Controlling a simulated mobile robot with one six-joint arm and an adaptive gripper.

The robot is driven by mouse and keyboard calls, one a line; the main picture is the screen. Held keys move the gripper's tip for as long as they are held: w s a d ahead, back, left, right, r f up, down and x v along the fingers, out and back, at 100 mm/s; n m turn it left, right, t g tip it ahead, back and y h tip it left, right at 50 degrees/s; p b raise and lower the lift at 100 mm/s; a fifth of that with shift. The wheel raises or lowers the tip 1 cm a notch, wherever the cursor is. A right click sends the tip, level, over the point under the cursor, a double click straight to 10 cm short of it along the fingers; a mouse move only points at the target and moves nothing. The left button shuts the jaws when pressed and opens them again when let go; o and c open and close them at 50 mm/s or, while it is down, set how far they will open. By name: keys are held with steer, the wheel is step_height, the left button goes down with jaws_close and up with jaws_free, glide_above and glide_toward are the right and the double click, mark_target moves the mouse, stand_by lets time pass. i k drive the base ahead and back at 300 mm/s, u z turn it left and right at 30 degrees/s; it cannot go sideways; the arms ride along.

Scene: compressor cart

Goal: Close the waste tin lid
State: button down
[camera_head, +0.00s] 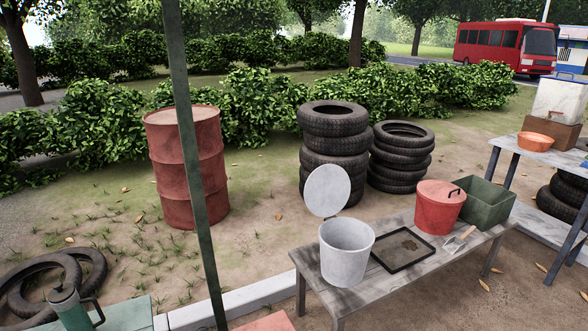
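The likely waste tin (345,253) is a light grey round bucket at the near end of a grey wooden bench. Its round grey lid (327,191) stands open and upright at the tin's back left rim, leaving the mouth uncovered. A red tin (439,208) with a red lid and dark handle stands on the same bench, shut. The frames do not label which is the waste tin. My gripper is not in view.
A black tray (403,247), a trowel (460,238) and a green bin (486,203) share the bench (390,288). A green post (194,150) crosses the left side. Tyre stacks (334,140) and a red drum (187,166) stand behind. An orange basin (535,141) sits on the right table.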

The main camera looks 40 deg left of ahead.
mark_target(327, 190)
steer(key=u, duration=0.65)
steer(key=i, duration=0.8)
steer(key=u, duration=0.45)
